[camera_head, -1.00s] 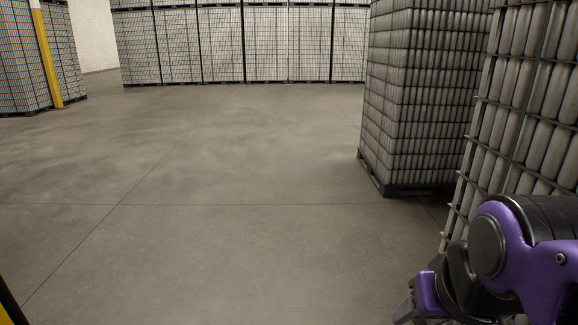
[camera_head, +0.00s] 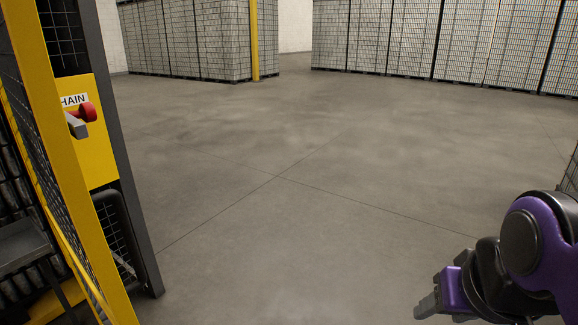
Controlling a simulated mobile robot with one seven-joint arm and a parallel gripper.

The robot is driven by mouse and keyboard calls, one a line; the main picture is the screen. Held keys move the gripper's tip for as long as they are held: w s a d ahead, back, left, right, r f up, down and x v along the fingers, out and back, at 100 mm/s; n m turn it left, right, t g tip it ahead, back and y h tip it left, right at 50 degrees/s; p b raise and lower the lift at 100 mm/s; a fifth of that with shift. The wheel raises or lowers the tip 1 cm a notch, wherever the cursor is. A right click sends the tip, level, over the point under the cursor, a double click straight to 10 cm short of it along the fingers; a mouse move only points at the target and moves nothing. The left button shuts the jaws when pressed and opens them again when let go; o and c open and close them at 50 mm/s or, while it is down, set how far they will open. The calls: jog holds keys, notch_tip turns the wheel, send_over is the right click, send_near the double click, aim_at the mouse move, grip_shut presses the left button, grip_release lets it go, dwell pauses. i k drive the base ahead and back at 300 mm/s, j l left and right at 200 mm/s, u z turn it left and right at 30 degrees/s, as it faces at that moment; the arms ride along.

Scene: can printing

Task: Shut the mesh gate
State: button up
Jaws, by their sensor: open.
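At the left edge stands yellow and black mesh work. A dark-framed mesh panel (camera_head: 141,232) carries a yellow plate lettered "HAIN", a red knob (camera_head: 87,112) on a grey lever, and a black pull handle (camera_head: 113,228). A yellow-framed mesh panel (camera_head: 57,130) stands in front of it and partly covers it. I cannot tell which panel is the mesh gate, nor how far it stands open. My gripper (camera_head: 428,302) is at the lower right, open and empty, over bare floor and well apart from the mesh panels.
Wide bare concrete floor (camera_head: 290,210) lies between the mesh work and my arm. Tall stacks of cans (camera_head: 190,40) stand at the back, by a yellow post (camera_head: 254,40), with more stacks (camera_head: 440,40) at the back right. Dark shelving (camera_head: 25,245) shows behind the mesh.

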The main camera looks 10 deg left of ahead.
aim_at(98, 276)
jog(key=i+u, duration=0.15)
jog(key=u, duration=0.3)
jog(key=i+u, duration=0.2)
jog(key=u, duration=0.25)
jog(key=i+l+u, duration=0.1)
jog(key=u, duration=0.35)
jog(key=i+l+u, duration=0.15)
jog(key=u, duration=0.35)
jog(key=l+u, duration=0.3)
jog(key=u, duration=0.15)
jog(key=i+l, duration=0.05)
